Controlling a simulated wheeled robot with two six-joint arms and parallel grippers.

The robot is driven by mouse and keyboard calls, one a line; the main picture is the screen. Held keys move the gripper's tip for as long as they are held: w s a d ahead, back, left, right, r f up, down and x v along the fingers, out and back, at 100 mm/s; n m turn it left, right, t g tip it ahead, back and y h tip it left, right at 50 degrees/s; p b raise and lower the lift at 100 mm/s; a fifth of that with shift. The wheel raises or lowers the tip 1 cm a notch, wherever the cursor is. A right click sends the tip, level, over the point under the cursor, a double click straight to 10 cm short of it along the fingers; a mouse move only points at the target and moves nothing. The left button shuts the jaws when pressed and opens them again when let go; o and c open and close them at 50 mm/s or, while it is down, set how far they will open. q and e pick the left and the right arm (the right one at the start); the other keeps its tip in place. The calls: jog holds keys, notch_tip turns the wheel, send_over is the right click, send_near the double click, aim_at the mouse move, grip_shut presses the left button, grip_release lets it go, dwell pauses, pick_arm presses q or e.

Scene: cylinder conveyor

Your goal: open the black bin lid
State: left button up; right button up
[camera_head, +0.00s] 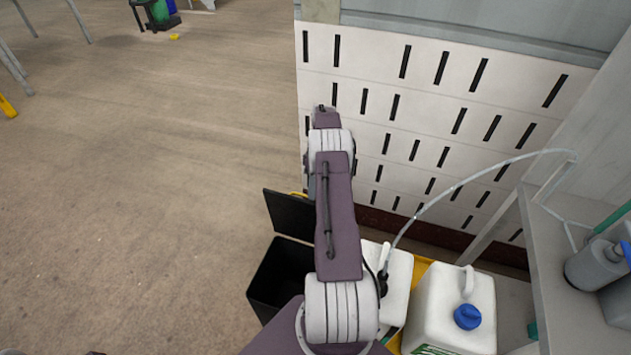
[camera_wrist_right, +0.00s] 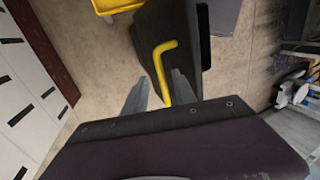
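The black bin (camera_head: 272,290) stands on the floor below my right arm. Its black lid (camera_head: 291,213) is raised and tilted up at the far side of the opening, and the dark inside shows. In the right wrist view the lid (camera_wrist_right: 188,30) carries a bent yellow handle (camera_wrist_right: 160,62). My right gripper (camera_wrist_right: 162,77) has its two fingers apart, with the lower part of the handle between them and gaps showing. In the head view this gripper is hidden behind my arm. My left gripper is not in view.
White jugs (camera_head: 452,305) stand right of the bin, one with a hose (camera_head: 470,180) running to a grey bench (camera_head: 570,290). A slotted white wall panel (camera_head: 440,110) is close behind. A yellow container (camera_wrist_right: 118,5) shows in the wrist view.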

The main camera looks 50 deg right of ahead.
jog(key=p+v, duration=0.1)
jog(key=v, duration=0.5)
jog(key=shift+r, duration=0.25)
jog(key=shift+d, duration=0.1)
